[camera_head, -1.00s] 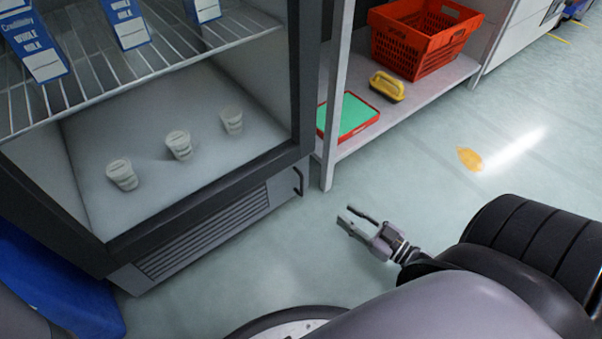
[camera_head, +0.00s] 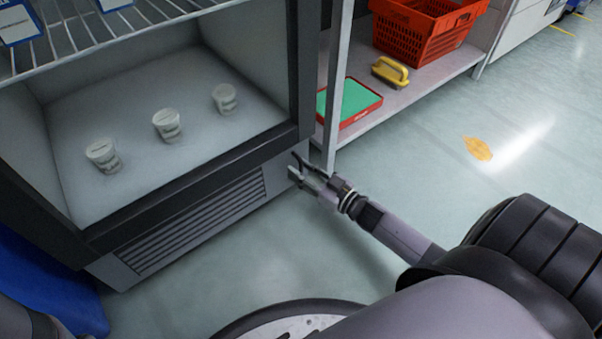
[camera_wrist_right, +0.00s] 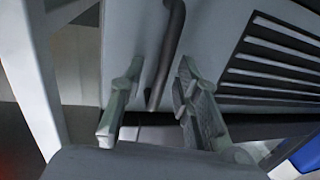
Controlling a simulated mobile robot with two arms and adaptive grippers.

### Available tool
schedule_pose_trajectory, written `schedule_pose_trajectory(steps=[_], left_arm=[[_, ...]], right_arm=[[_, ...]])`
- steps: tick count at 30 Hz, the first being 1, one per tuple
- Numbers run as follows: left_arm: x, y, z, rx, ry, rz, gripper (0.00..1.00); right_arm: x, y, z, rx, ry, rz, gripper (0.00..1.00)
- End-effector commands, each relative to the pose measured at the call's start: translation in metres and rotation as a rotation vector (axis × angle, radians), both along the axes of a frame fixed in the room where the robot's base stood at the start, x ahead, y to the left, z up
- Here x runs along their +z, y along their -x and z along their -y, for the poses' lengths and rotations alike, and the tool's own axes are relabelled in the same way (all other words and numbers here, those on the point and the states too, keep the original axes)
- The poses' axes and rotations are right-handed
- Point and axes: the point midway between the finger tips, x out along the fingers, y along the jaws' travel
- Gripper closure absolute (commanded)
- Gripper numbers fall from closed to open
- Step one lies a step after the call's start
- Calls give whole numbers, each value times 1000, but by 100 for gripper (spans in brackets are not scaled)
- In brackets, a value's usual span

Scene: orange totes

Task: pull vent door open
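The vent door (camera_head: 190,222) is the light grey panel with dark slats low on the fridge front, and it looks shut. Its black curved handle (camera_head: 299,160) is at the panel's right end. The handle (camera_wrist_right: 167,55) also shows in the right wrist view, with the slatted vent to its right. My right gripper (camera_head: 297,172) is at the handle. In the right wrist view its two fingers (camera_wrist_right: 158,100) stand apart, one on each side of the handle, with gaps showing. My left gripper is not in view.
The floor in front is clear.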

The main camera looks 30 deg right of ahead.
Motion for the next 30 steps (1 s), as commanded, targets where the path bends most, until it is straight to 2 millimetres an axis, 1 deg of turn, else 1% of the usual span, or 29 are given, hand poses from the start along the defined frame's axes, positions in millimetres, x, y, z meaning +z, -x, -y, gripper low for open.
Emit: schedule_pose_trajectory(steps=[3,10,24,30], left_arm=[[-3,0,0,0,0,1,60],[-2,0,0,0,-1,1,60],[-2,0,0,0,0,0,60],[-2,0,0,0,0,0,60]], right_arm=[[0,-4,-2,1,-1,1,70],[0,-5,-2,1,-1,0,70],[0,-4,-2,0,-1,0,100],[0,-4,-2,0,-1,0,100]])
